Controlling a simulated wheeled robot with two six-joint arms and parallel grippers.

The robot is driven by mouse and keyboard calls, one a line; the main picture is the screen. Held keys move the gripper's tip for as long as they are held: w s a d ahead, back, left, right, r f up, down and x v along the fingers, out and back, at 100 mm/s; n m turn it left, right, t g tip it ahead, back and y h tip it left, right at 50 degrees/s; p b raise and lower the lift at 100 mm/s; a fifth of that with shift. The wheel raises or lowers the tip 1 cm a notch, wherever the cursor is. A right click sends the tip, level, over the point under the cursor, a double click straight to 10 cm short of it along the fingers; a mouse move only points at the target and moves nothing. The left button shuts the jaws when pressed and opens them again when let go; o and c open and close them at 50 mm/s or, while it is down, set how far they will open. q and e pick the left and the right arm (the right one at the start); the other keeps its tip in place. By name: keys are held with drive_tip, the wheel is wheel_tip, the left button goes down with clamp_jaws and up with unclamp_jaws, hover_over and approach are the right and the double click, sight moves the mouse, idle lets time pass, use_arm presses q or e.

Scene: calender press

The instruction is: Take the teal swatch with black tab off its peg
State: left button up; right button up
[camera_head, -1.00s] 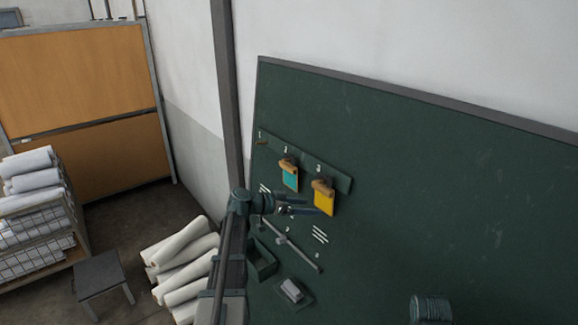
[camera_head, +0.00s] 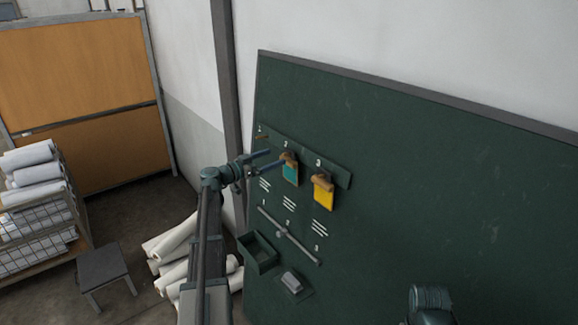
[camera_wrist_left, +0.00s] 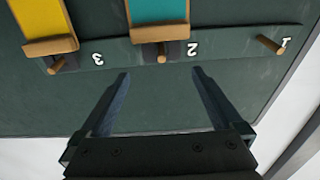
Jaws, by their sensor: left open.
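The teal swatch (camera_head: 290,176) hangs from the peg under the number 2 on the green board. In the left wrist view, which shows the board upside down, the teal swatch (camera_wrist_left: 160,12) has a wooden bar and a dark tab (camera_wrist_left: 174,49) at the peg (camera_wrist_left: 162,52). My left gripper (camera_head: 270,160) is beside the top of this swatch in the head view. In the wrist view the left gripper (camera_wrist_left: 161,72) is open and empty, its fingers spread to either side of peg 2, with the fingertips short of the tab. My right gripper is not in view.
A yellow swatch (camera_head: 323,194) hangs on peg 3, close to the right. Peg 1 (camera_wrist_left: 269,43) is bare. Below are a slanted bar (camera_head: 298,244), a green bin (camera_head: 258,252) and a small block (camera_head: 292,283).

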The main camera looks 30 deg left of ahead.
sight(289, 150)
use_arm(q)
drive_tip(key=shift+x, duration=0.85)
drive_tip(key=shift+w, duration=0.1)
drive_tip(key=x, duration=0.5)
drive_tip(key=shift+w+a+r, duration=0.1)
drive_tip(key=shift+w, duration=0.05)
clamp_jaws()
drive_tip(key=shift+r+p, duration=0.3)
drive_tip(key=shift+p, duration=0.1)
drive_tip(key=shift+s+a, duration=0.1)
drive_tip(key=shift+s, duration=0.15)
drive_tip(key=v, duration=1.7)
drive_tip(key=shift+s, duration=0.35)
drive_tip(key=shift+a, duration=0.15)
